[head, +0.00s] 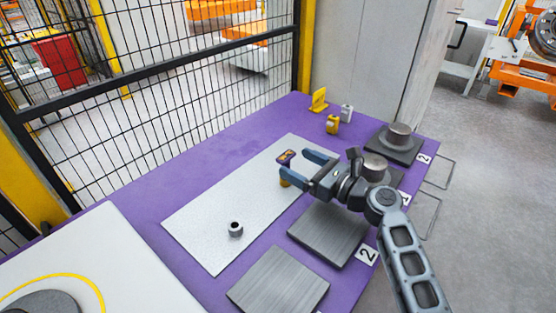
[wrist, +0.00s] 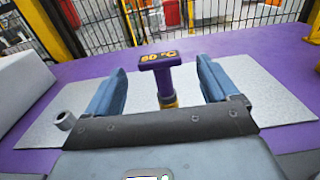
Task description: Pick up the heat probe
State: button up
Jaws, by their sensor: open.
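The heat probe (head: 285,168) stands upright on a light grey mat (head: 200,222) on the purple table. It has a purple head with a yellow reading and a yellow lower part. In the wrist view the heat probe (wrist: 162,66) shows between the two blue fingers, with a gap on each side. My gripper (head: 293,162) is open, its fingers around the probe at about the height of its upper part. In the wrist view my gripper (wrist: 160,80) hides the probe's foot.
A small grey ring (head: 235,229) stands on the mat. Dark metal plates (head: 278,283) lie along the table's right side, with a round weight (head: 398,135) on the far one. Yellow parts (head: 332,124) stand at the back. A black mesh fence (head: 180,110) borders the table.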

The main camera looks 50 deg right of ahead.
aim_at(282, 155)
jog(key=w, duration=0.6)
jog(key=shift+w+a+f+p, duration=0.1)
jog(key=shift+w+a+p, duration=0.05)
jog(key=shift+w+p, duration=0.2)
jog(key=shift+c, duration=0.2)
jog(key=shift+s, duration=0.1)
jog(key=c, duration=1.2)
